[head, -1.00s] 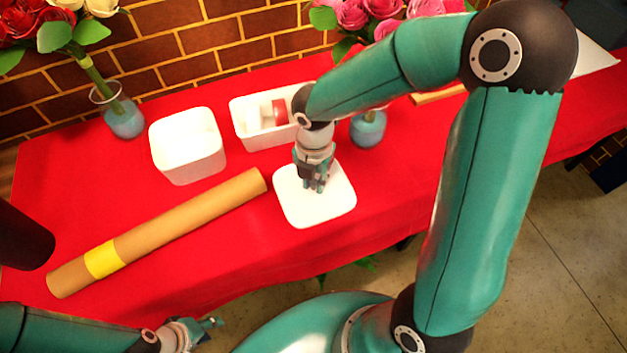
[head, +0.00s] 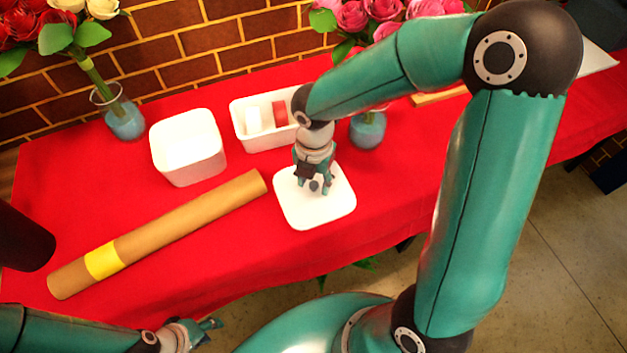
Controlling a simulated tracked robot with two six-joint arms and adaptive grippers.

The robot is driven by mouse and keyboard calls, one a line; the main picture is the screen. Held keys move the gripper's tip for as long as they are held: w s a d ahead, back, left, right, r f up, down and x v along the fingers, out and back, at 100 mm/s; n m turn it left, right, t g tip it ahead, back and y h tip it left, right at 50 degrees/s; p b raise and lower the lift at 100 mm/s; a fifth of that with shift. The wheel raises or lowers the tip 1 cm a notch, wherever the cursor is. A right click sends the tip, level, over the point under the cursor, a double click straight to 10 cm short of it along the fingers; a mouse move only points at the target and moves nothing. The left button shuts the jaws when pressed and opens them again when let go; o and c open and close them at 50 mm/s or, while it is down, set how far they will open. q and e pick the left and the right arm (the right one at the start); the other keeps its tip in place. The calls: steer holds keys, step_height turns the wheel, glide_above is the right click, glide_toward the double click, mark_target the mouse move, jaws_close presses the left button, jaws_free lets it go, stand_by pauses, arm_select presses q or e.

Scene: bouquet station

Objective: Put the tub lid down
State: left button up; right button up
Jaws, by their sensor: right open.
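The tub lid (head: 332,208) is a white rounded square. It lies flat on the red cloth, near the table's front edge. My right gripper (head: 315,188) points down over the middle of the lid with its fingers spread. A small dark round knob shows between the fingertips, at the lid's middle. The white square tub (head: 188,158) stands upright to the left of the lid, apart from it. My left gripper (head: 210,330) is low at the left, in front of the table and away from the lid; its jaw state is unclear.
A long brown tube with a yellow band (head: 160,232) lies left of the lid. Behind are a white tray (head: 243,132) with white and red items, a flower vase (head: 124,120) at left and another vase (head: 368,130). Red cloth is bare right of the lid.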

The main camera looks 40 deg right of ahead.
mark_target(314, 184)
arm_select(q)
steer(key=shift+r+p, duration=0.8)
steer(key=shift+r, duration=0.15)
arm_select(e)
step_height(314, 184, up, 11)
steer(key=shift+r, duration=0.15)
arm_select(q)
steer(key=shift+s, duration=0.1)
arm_select(e)
steer(key=shift+s, duration=0.1)
